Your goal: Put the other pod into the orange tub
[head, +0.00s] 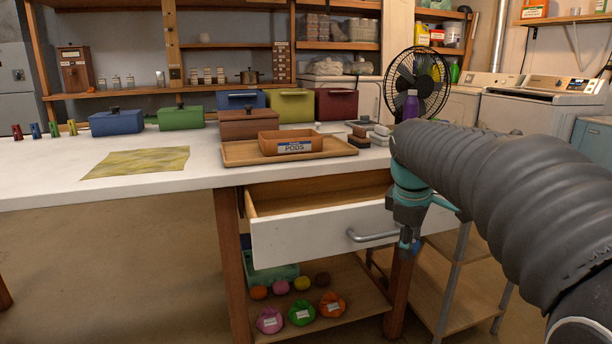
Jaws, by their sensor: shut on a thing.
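My gripper (408,232) points down in front of the open drawer's right end, by its handle. It is shut on a small blue thing, probably a pod (411,249), which shows only in part between the fingertips. An orange-brown tub (293,147) with a "PODS" label stands on a wooden tray (236,155) on the white counter, up and to the left of my gripper. The tub's front wall hides most of its inside, so I cannot tell what lies in it.
The white-fronted drawer (305,238) juts out below the tray. Lidded boxes line the counter's back; a yellowish cloth (137,162) lies left. Soap-like blocks (365,138) sit right of the tray. A teal bin (270,274), balls and labelled bundles (302,313) are on the lower shelf.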

